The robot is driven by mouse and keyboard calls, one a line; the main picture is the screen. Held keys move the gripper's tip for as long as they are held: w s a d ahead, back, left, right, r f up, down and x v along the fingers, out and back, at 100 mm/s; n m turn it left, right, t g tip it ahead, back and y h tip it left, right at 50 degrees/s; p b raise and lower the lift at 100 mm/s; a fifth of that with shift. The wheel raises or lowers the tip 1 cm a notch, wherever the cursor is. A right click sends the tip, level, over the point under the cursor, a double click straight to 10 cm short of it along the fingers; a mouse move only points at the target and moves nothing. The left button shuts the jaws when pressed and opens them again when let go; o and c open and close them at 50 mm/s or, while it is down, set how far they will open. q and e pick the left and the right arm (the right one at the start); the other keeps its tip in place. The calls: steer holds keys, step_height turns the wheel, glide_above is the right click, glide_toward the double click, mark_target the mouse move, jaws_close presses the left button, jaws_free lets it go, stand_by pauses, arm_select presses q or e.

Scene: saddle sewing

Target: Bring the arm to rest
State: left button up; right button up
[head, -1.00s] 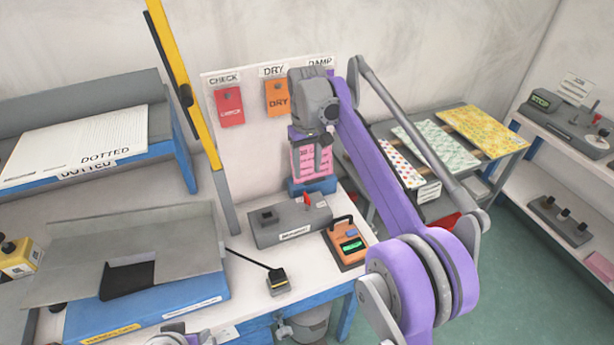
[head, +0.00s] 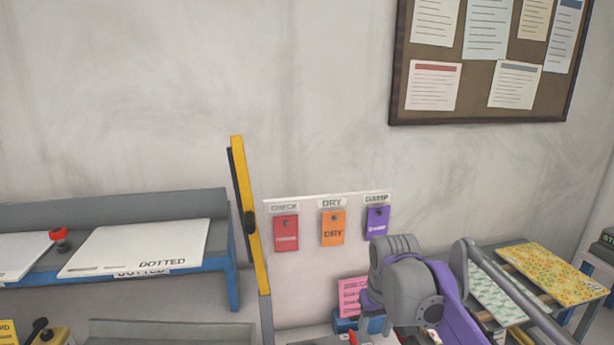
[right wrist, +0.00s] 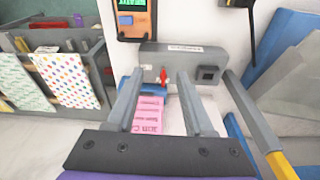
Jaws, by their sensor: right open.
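My right arm, grey and purple, comes in at the bottom right of the head view, in front of the tag board. My right gripper shows in the right wrist view (right wrist: 158,84) with its two grey fingers apart and nothing held. A pink card stack (right wrist: 150,114) in a blue holder lies beyond and below the fingers; it also shows left of my arm in the head view (head: 352,291). I cannot tell the exact gap between fingers and cards. My left gripper is not in view.
A board holds a red tag (head: 286,232), an orange tag (head: 333,228) and a purple tag (head: 377,222). A yellow bar (head: 250,215) stands left of it. A grey box with a red switch (right wrist: 178,64) and an orange meter (right wrist: 132,22) lie past the fingers. A noticeboard (head: 482,118) hangs above.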

steer(key=s+d+f+t, duration=0.1)
steer(key=s+f, duration=0.3)
steer(key=s, duration=0.3)
steer(key=s+d+f+m+t, duration=0.1)
steer(key=s+f, duration=0.4)
steer(key=s, duration=0.3)
steer(key=s+d+f+t, duration=0.1)
steer(key=s+f, duration=0.4)
steer(key=s, duration=0.2)
steer(key=shift+s+m+t, duration=0.3)
steer(key=shift+t, duration=0.1)
